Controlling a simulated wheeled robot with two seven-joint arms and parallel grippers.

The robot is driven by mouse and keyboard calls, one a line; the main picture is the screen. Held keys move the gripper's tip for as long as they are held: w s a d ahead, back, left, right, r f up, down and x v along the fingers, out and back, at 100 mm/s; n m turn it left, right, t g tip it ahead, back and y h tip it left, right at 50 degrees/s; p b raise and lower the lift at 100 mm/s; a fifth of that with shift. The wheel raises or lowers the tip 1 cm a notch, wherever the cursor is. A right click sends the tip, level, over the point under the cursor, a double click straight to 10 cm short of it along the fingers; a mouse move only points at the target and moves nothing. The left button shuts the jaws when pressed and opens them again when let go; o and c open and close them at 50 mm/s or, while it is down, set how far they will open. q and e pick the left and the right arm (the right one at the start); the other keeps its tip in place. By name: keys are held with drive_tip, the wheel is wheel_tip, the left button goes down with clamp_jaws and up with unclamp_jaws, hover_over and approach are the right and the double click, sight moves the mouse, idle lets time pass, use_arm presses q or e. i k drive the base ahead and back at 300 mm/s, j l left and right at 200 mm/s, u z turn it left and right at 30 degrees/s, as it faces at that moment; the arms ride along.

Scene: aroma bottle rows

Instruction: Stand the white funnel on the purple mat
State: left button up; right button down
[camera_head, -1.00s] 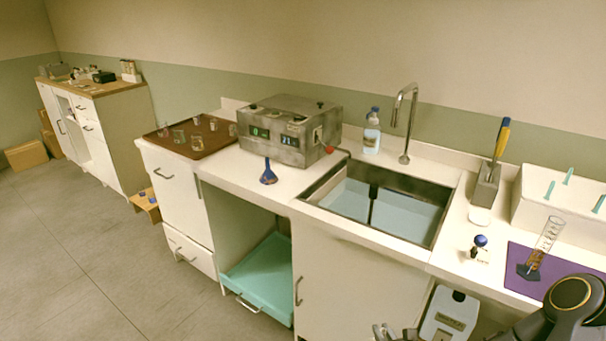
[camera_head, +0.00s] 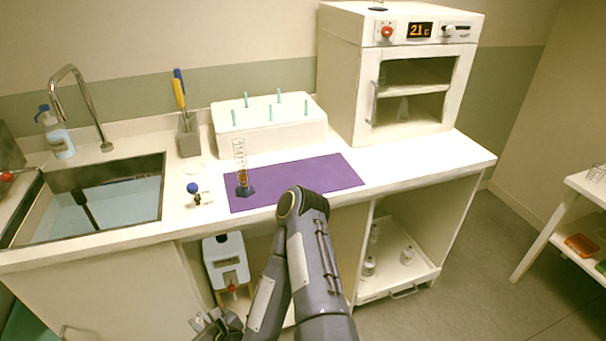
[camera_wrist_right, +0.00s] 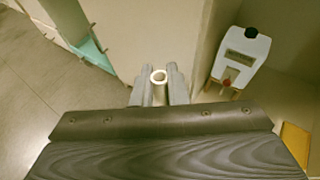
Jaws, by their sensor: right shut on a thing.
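My right gripper (camera_head: 212,322) is low in front of the counter, below its edge, at the bottom of the head view. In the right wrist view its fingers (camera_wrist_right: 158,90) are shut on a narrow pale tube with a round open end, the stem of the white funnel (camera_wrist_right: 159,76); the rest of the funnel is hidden. The purple mat (camera_head: 310,178) lies flat on the counter, apart from the gripper. My left gripper is not in view.
A measuring cylinder (camera_head: 241,165) with a dark base stands on the mat's left part. Behind the mat is a white rack (camera_head: 270,125) with teal pegs. An oven (camera_head: 362,85) holding a pale cone shape stands right. A blue-topped stopper (camera_head: 193,188) is left. The mat's right part is clear.

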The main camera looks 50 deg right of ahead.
sight(309, 175)
drive_tip(key=k+l, duration=0.15)
drive_tip(key=l, duration=0.25)
drive_tip(key=k+l+u, duration=0.1)
drive_tip(key=l, duration=0.3)
drive_tip(key=k+l, duration=0.2)
drive_tip(key=l, duration=0.2)
drive_tip(key=k+l, duration=0.15)
drive_tip(key=l, duration=0.2)
drive_tip(key=k+l+u, duration=0.1)
drive_tip(key=l, duration=0.3)
drive_tip(key=k+l, duration=0.2)
drive_tip(key=l, duration=0.15)
drive_tip(key=k+l, duration=0.2)
drive_tip(key=l, duration=0.2)
drive_tip(key=i+u, duration=0.05)
